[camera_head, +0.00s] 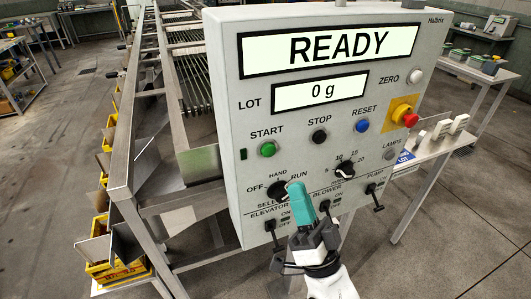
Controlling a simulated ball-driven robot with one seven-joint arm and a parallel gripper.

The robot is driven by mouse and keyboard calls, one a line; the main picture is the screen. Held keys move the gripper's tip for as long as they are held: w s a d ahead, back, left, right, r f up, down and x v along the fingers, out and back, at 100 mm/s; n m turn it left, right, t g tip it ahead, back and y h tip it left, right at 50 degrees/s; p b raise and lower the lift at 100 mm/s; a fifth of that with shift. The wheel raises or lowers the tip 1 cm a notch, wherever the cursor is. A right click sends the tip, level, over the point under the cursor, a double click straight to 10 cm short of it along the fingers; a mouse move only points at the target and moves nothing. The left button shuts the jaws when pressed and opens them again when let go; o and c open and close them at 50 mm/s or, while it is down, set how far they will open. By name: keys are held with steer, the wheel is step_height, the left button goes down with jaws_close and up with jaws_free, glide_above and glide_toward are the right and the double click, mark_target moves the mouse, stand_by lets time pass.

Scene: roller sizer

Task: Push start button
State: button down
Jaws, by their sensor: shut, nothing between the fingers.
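The grey control panel (395,68) faces me, with a display reading READY and a lower one reading 0 g. The green start button (268,149) sits under the START label at the panel's left. My gripper (297,187) is shut with nothing in it, its teal fingers below and right of the start button. The fingertips show beside the selector knob (277,192), apart from the start button in the picture. I cannot tell whether they touch the panel. The selector's pointer is partly hidden by the fingers.
Nearby are the black stop button (320,137), blue reset button (362,126), red emergency button (410,120), a second knob (345,169) and toggle switches (374,189). The roller machine (185,70) stands behind, with yellow bins (112,255) at left.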

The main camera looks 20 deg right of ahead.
steer(key=b, duration=0.2)
glide_toward(270, 146)
step_height(270, 146, up, 4)
steer(key=shift+w+a+r+b, duration=0.15)
steer(key=shift+w+b, duration=0.1)
steer(key=shift+w, duration=0.4)
steer(key=shift+w+a+r+b, duration=0.1)
steer(key=shift+w+r+b, duration=0.1)
steer(key=shift+w, duration=0.4)
steer(key=shift+w+f, duration=0.1)
stand_by(1.1)
steer(key=shift+w+b, duration=0.3)
steer(key=shift+b, duration=0.15)
steer(key=shift+w+b, duration=0.45)
steer(key=shift+w, duration=0.05)
stand_by(0.6)
steer(key=shift+s, duration=0.95)
